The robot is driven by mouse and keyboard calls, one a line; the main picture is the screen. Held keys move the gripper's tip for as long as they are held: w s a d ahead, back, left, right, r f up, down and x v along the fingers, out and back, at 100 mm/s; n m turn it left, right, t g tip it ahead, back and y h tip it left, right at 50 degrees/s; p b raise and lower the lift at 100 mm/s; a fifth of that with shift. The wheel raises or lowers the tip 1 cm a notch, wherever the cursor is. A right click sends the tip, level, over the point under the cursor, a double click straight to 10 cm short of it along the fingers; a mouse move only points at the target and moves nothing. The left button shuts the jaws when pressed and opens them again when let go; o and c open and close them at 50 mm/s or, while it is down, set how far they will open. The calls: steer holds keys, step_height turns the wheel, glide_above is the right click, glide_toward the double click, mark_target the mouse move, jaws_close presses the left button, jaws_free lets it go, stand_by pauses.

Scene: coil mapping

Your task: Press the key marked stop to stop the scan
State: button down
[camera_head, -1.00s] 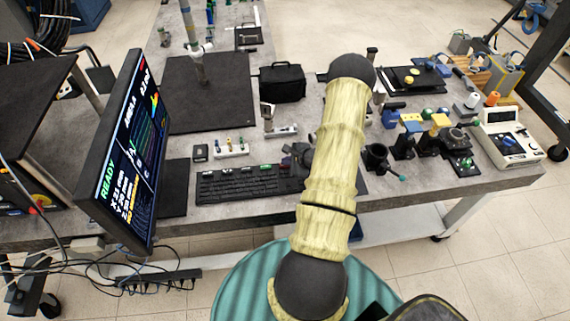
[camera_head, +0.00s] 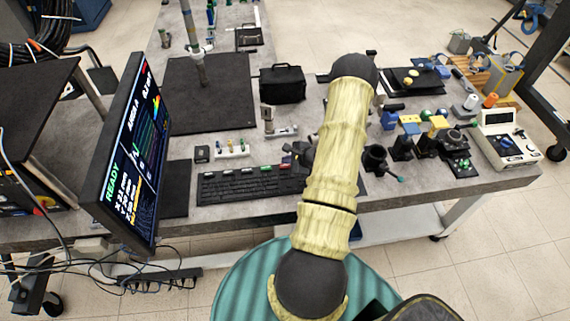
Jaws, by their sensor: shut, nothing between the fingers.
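A black keyboard (camera_head: 235,188) lies along the front of the grey workbench. Its back row has several light-coloured keys, and a red key (camera_head: 286,160) shows at its right end. The lettering on the keys is too small to read. My gripper (camera_head: 298,153) is a dark shape at the keyboard's right end, close to the red key. It is shut and holds nothing that I can see. My arm hides part of it, and I cannot tell whether it touches a key. The monitor (camera_head: 132,150) at left reads READY in green.
A black bag (camera_head: 282,84) and a dark board (camera_head: 208,105) stand behind the keyboard. Small optical mounts (camera_head: 404,146) and a white instrument (camera_head: 504,140) crowd the right. Small parts on a white strip (camera_head: 231,149) sit behind the keyboard.

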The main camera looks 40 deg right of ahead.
mark_target(287, 167)
step_height(287, 167, up, 5)
steer(key=p, duration=0.5)
stand_by(0.9)
